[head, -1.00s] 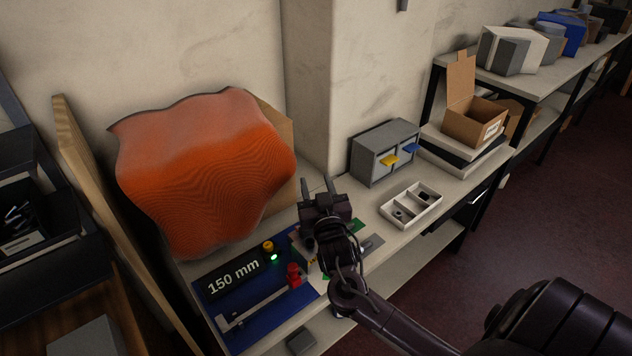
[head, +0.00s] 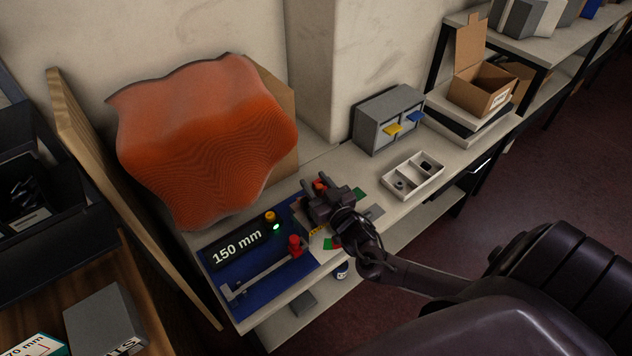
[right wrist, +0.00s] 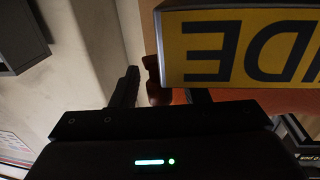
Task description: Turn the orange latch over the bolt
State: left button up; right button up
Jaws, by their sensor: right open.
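My right gripper (head: 317,188) is open over the blue board on the bench. A small orange-red piece (head: 320,183), possibly the orange latch, shows at its fingertips in the head view; the gripper hides most of it. In the right wrist view the fingers (right wrist: 160,88) stand apart, and a dark reddish-brown shape (right wrist: 153,72) shows between them. I cannot tell whether they touch it. The bolt cannot be made out. My left gripper is not in view.
A yellow sign (right wrist: 245,48) fills the upper right of the right wrist view, close to the fingers. A wavy orange sheet (head: 205,140) stands behind. A white tray (head: 413,177) sits right.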

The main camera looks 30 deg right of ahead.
jog(key=shift+w, duration=0.1)
grip_shut()
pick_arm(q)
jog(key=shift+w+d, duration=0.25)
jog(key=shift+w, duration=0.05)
